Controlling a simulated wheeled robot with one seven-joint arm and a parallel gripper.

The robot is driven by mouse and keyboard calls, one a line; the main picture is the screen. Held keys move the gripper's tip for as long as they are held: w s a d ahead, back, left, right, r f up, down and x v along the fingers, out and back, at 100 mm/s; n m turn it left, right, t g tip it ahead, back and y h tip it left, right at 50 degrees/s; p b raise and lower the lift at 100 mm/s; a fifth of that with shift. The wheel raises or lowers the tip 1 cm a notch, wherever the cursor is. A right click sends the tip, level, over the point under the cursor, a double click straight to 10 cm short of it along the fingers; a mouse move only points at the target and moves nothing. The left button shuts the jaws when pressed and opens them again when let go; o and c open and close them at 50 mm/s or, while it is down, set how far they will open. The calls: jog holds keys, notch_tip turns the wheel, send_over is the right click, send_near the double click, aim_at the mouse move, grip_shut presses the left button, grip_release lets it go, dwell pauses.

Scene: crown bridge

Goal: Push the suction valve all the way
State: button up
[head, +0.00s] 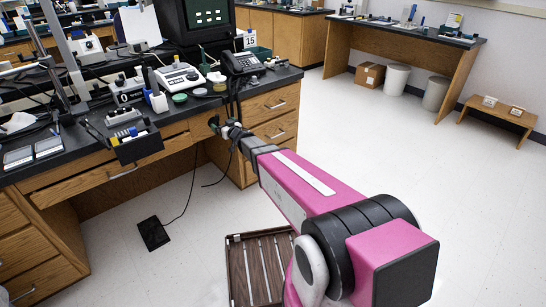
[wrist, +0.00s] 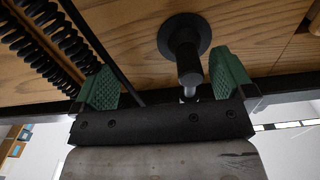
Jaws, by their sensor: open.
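What looks like the suction valve (wrist: 188,62) is a black round-flanged fitting with a cylindrical stem and a pale metal tip, on the wooden cabinet front in the wrist view. My gripper (wrist: 163,82) is open, its green ridged fingertips wide apart. The stem shows between the fingers, closer to the right one; I cannot tell whether anything touches it. In the head view my gripper (head: 228,130) is close to the wooden front under the black counter, where a dark fitting (head: 213,121) shows. My gripper partly hides that spot.
Black coiled cords (wrist: 45,40) hang left of the valve in the wrist view. The black counter (head: 215,102) above carries a phone (head: 243,64), a scale (head: 180,77) and a monitor. A black pedal (head: 153,233) with a cable lies on the floor.

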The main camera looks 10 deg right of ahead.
jog(key=s+d+f+m+g+h, duration=0.3)
jog(key=s+d+g+h, duration=0.1)
jog(key=s+d, duration=0.6)
jog(key=s+d+f+m+g+h, duration=0.3)
jog(key=s+d+h, duration=0.3)
jog(key=s+d, duration=0.4)
jog(key=shift+s+d+f+g, duration=0.2)
jog(key=shift+s+f+g, duration=0.1)
jog(key=shift+g, duration=0.6)
jog(key=s+g+y, duration=0.1)
jog(key=s+g, duration=0.6)
jog(key=s, duration=0.7)
